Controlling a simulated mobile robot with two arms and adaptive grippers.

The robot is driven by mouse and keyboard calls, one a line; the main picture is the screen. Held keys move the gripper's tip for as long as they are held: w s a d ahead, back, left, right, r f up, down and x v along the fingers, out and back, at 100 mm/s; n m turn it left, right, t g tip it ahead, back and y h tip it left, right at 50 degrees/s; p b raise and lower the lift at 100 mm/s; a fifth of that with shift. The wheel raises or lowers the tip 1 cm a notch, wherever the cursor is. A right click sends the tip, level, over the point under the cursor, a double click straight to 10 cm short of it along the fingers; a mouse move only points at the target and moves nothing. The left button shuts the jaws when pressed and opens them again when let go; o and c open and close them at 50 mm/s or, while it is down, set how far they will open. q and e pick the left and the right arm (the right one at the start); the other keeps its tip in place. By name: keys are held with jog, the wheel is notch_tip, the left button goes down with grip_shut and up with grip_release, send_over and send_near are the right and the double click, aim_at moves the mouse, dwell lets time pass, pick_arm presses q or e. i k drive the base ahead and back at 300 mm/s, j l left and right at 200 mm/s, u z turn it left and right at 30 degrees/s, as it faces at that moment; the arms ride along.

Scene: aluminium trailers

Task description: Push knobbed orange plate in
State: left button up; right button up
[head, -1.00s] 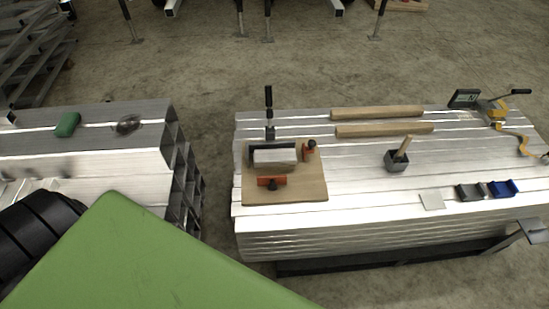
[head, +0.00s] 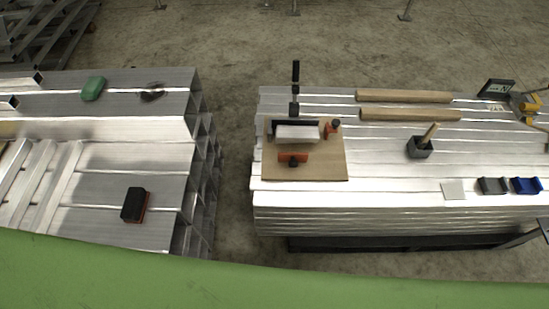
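Two orange plates with dark knobs are on a wooden board (head: 330,170) on the right stack. One orange plate (head: 287,158) lies in front of a pale block (head: 297,135), with its dark knob toward the board's front. The other orange plate (head: 328,131) is at the block's right end, turned sideways, with a dark knob. A dark fixture bar (head: 278,125) with an upright black handle (head: 295,75) stands behind the block. Whether the plates touch the block is too small to tell. Neither gripper is in view.
Wooden bars (head: 405,97), a dark cup with a wooden handle (head: 419,148) and grey (head: 493,186) and blue (head: 526,185) blocks lie on the right stack. A gap separates it from the left stack (head: 150,130), which holds a black-and-red block (head: 135,205) and green object (head: 93,88).

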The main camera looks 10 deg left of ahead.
aim_at(293, 158)
jog(key=k+j+u, duration=0.4)
jog(key=j, duration=0.25)
jog(key=k+j+u, duration=0.2)
jog(key=j, duration=0.15)
jog(key=i, duration=0.1)
